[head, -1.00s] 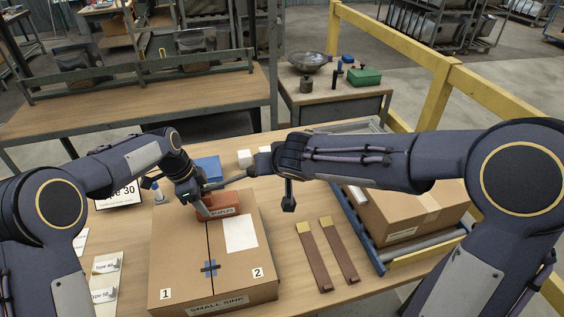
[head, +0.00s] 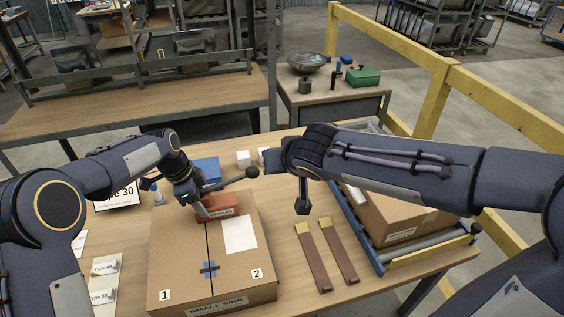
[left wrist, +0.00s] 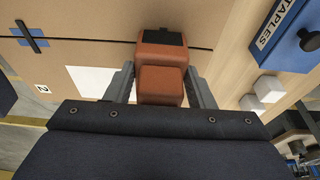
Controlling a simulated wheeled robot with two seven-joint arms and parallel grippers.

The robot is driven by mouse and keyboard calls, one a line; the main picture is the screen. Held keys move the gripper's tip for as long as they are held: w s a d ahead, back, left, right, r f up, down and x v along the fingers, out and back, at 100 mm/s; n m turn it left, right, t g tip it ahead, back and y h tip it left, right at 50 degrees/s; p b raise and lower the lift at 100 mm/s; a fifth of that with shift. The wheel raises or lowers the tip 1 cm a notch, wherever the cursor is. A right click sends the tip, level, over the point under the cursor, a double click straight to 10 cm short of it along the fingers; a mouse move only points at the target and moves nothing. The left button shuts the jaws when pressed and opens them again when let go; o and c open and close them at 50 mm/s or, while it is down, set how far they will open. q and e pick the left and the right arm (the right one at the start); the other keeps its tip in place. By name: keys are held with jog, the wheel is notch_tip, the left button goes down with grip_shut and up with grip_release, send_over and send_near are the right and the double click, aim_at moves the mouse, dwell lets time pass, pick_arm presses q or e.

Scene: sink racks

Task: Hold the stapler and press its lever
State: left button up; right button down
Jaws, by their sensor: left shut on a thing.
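The orange-red stapler (head: 220,211) with a label on its side sits on top of the cardboard box (head: 180,260). My left gripper (head: 198,208) is shut on it; in the left wrist view its two fingers flank the orange body (left wrist: 162,86). A dark lever with a round black knob (head: 252,172) sticks out to the right above the stapler, slanting slightly up. The end of my right arm, with its gripper (head: 268,159), is just right of and behind the knob, apart from it. Whether its jaws are open is hidden.
A blue box (head: 208,168) and white cubes (head: 243,158) stand behind the stapler. Two brown strips (head: 314,262) lie right of the cardboard box. Another carton (head: 400,215) sits on a roller rack at the right. Type cards (head: 104,268) lie at the left.

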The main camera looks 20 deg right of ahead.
pick_arm(q)
jog(key=o, duration=1)
